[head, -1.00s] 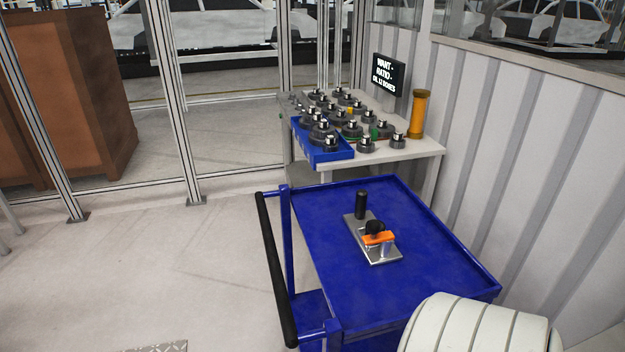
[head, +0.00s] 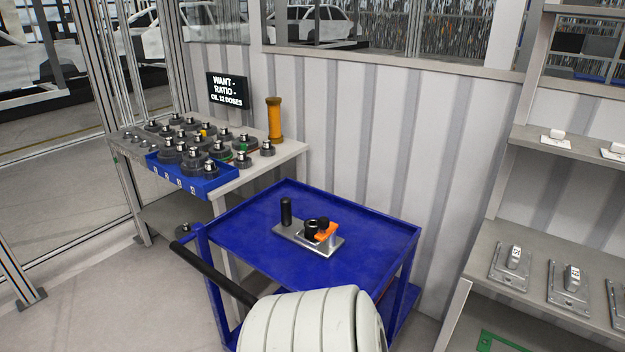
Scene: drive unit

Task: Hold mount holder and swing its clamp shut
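The mount holder (head: 291,239) lies on the top of the blue cart (head: 262,254) in the head view. It is a flat metal plate with an upright black post (head: 286,211) at its left end. An orange clamp (head: 326,231) with a black knob sits at its right end, beside a dark round part (head: 311,228). I cannot tell from here whether the clamp is fully open or closed. Neither of my grippers shows. A white ribbed part of my own arm fills the bottom middle and covers the cart's near edge.
A grey table (head: 252,172) with a blue tray (head: 197,187), several gear-like parts and an orange cylinder (head: 274,120) stands behind left. A sign (head: 227,91) stands there. A shelf (head: 545,262) with metal fixtures is at right. The cart's black handle (head: 212,272) juts left. Cart top around the holder is clear.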

